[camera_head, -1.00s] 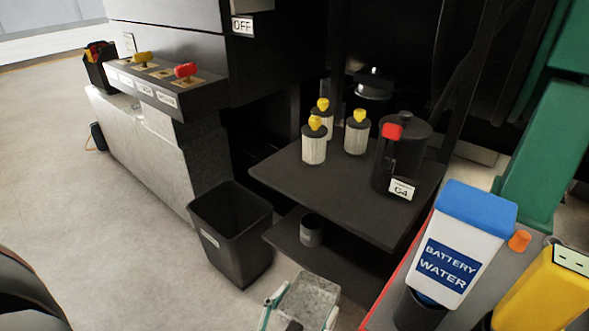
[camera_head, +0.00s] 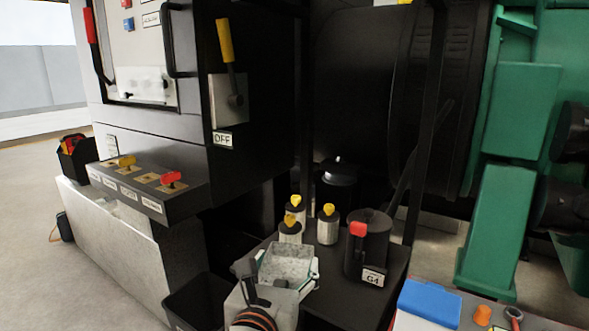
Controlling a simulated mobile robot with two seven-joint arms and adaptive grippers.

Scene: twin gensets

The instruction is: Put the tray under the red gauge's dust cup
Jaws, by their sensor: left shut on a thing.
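The tray looks roughly level and hides part of the shelf. I cannot make out a red gauge or surely tell a dust cup. A dark round part with a shiny top (camera_head: 338,172) hangs behind the shelf. My right gripper is not in view.
A black bin (camera_head: 192,303) is at lower left. A switch cabinet (camera_head: 250,110) stands left.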

